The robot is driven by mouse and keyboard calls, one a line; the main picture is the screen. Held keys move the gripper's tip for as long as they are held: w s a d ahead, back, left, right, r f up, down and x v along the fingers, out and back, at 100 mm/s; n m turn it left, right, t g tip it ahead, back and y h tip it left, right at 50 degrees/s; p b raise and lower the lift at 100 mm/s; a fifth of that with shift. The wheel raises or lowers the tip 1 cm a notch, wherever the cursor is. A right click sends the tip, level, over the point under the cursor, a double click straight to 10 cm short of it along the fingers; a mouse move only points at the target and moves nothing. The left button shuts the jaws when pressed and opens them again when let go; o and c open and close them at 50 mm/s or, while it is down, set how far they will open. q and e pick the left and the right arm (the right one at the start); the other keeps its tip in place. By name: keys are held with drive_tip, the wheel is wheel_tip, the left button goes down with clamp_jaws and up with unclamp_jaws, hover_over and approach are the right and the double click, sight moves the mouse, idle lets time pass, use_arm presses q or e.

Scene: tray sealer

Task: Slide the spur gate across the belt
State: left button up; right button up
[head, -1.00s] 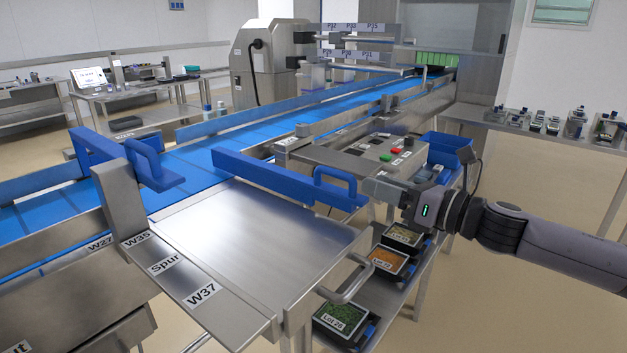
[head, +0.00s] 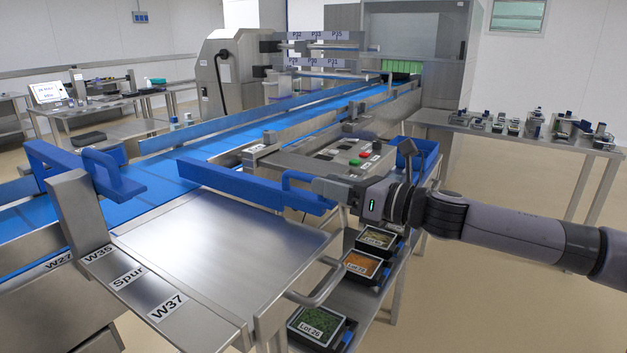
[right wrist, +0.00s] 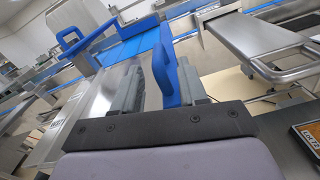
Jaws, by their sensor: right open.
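A long blue gate bar (head: 230,182) lies between the belt and the bare steel spur table, and its right end has a blue loop handle (head: 308,178). I take this bar for the spur gate. My right gripper (head: 322,187) is at the handle, coming from the right. In the right wrist view, the blue handle (right wrist: 161,62) stands between the two spread grey fingers of my right gripper (right wrist: 160,88). The fingers are open, and I cannot tell whether either touches the handle. My left gripper is not in view.
The blue belt (head: 165,170) runs from lower left to upper right. Another blue handled piece (head: 110,175) stands by a steel post (head: 80,210) at left. A control box (head: 340,155) is behind my gripper. Lot trays (head: 318,325) sit on a lower shelf.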

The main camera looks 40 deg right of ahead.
drive_tip(key=shift+w+a+r, duration=0.1)
drive_tip(key=shift+w+r, duration=0.05)
drive_tip(key=shift+w, duration=0.1)
drive_tip(key=shift+w+a+p, duration=0.35)
drive_tip(key=shift+w+p, duration=0.05)
drive_tip(key=shift+w, duration=0.1)
drive_tip(key=shift+w+a+p, duration=0.15)
drive_tip(key=shift+w+p, duration=0.5)
drive_tip(key=shift+w+a+p, duration=0.3)
drive_tip(key=shift+w, duration=0.15)
clamp_jaws()
